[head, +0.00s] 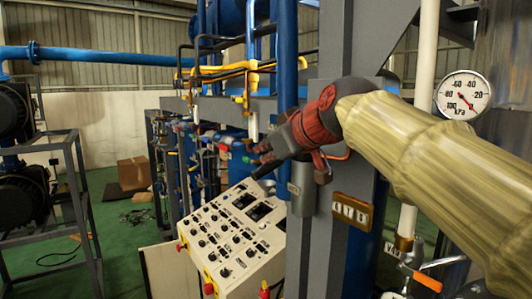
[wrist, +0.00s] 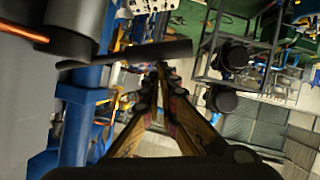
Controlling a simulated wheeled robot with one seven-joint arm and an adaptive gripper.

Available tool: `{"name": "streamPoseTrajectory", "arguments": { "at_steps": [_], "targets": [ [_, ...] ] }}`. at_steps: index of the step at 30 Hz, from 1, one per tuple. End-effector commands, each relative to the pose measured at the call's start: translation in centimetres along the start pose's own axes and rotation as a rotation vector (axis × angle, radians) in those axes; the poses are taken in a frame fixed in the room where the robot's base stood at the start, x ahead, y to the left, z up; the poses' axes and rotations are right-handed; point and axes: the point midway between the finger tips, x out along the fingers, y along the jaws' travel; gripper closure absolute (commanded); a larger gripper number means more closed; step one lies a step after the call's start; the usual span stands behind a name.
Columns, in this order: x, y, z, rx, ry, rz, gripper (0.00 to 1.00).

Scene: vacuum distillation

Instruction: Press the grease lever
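The grease lever is a dark bar (wrist: 125,54) that crosses the upper part of the wrist view, reaching out from a grey cylinder (wrist: 72,30). In the head view the lever (head: 264,171) is a short dark handle on the left of the grey cylinder (head: 302,198), which is fixed by the grey post. My gripper (head: 259,160) is just above the lever in the head view. In the wrist view my gripper (wrist: 160,68) has its fingertips together, at the bar's lower edge in the picture. I cannot tell whether they touch it.
A white control panel (head: 232,238) with knobs and screens stands below. A grey steel post (head: 330,220) and blue pipes (head: 287,50) are close to the gripper. A pressure gauge (head: 463,95) is at the right. Green floor (head: 110,245) is open at the left.

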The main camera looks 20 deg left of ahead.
Motion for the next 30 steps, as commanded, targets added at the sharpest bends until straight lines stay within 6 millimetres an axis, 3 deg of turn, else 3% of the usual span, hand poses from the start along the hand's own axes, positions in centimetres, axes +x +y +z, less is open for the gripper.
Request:
{"name": "streamPoseTrajectory", "arguments": {
  "at_steps": [8, 18, 24, 30],
  "targets": [
    [-2.1, 0.8, -3.7, 0.001, 0.002, 0.006, 1.00],
    [-9.1, 0.3, -3.0, 0.002, 0.004, 0.007, 1.00],
    [-11.1, 0.2, -3.0, 0.002, 0.002, 0.006, 1.00],
    [-11.6, 0.2, -3.0, 0.002, 0.002, 0.006, 1.00]
  ]
}}
